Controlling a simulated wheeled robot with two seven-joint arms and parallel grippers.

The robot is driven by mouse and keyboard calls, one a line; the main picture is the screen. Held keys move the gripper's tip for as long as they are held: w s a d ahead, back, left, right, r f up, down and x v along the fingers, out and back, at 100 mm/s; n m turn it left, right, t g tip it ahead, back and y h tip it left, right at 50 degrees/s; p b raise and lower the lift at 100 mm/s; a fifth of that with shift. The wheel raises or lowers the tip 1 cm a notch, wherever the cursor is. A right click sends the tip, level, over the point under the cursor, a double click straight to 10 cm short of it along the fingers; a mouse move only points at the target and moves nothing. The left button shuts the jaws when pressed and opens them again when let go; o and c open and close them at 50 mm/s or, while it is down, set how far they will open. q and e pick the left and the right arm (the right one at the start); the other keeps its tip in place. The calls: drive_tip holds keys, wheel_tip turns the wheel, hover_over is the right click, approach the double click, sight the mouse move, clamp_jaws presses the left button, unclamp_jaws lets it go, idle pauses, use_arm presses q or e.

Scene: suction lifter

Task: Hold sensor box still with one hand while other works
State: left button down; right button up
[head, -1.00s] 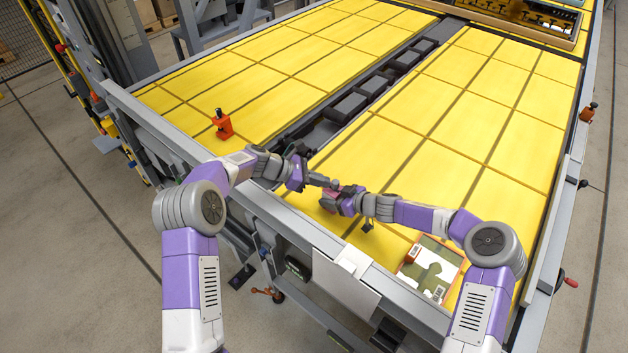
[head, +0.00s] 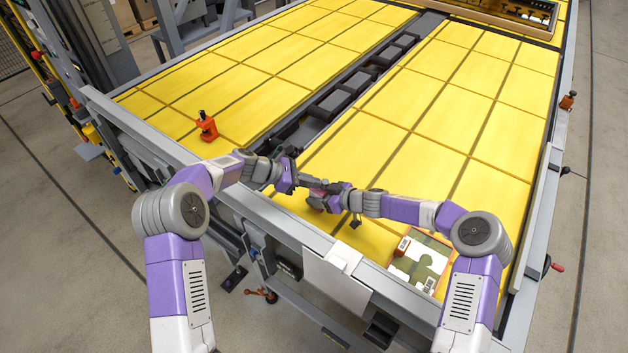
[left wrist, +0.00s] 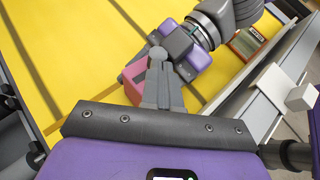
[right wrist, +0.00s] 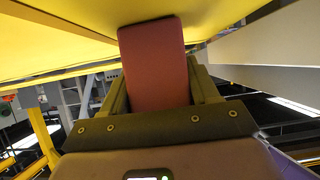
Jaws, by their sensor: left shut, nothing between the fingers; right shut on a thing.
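The sensor box appears to be the dull red block (right wrist: 155,68) between my right gripper's fingers, filling the middle of the right wrist view. In the head view only a small part of it (head: 316,196) shows; my grippers hide the rest. My right gripper (head: 325,198) is shut on it over the yellow table's near edge. My left gripper (head: 320,183) is shut and empty, its fingertips close to the box. In the left wrist view the box (left wrist: 133,82) shows behind and beside the left fingers (left wrist: 157,55); I cannot tell whether they touch it.
The yellow panelled table (head: 420,120) is mostly clear. A red-orange device (head: 207,128) stands on its left part. A flat board with a green pattern (head: 424,262) lies at the near right. A dark slot with black blocks (head: 340,100) divides the panels. A wooden tray (head: 500,15) is at the back.

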sight(325, 185)
use_arm(q)
drive_tip(key=f+v, duration=0.1)
drive_tip(key=v, duration=1.1)
drive_tip(key=shift+a, duration=0.7)
use_arm(e)
drive_tip(key=shift+w+d, duration=0.1)
drive_tip(key=shift+d, duration=0.05)
drive_tip(key=o, duration=1.2)
drive_tip(key=shift+o, duration=0.2)
drive_tip(key=shift+v, duration=3.5)
